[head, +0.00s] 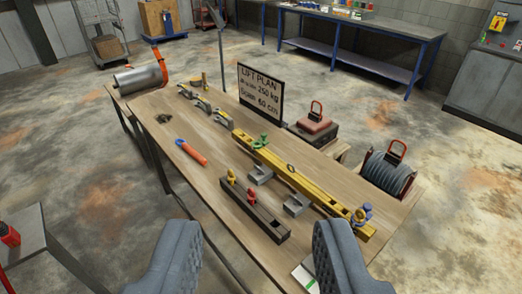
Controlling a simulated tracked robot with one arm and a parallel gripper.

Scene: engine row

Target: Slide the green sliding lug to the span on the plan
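The green sliding lug (260,141) sits on the yellow beam (300,181), near the beam's far left end. The beam lies across the wooden table (180,130). The lift plan sign (261,92) stands behind the beam on a dark board. It reads "LIFT PLAN", a weight that looks like 250 kg, and a span that looks like 60 cm. My gripper (257,262) shows as two grey padded fingers at the bottom of the picture. They are wide apart with nothing between them, short of the beam and well away from the lug.
A dark tray (262,214) with yellow and red shackles lies in front of the beam. Grey brackets (295,205) are beside it. An orange-handled tool (191,152) lies left. A cable reel (388,174) and weights (314,127) stand behind. A blue bench (352,32) is at the back.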

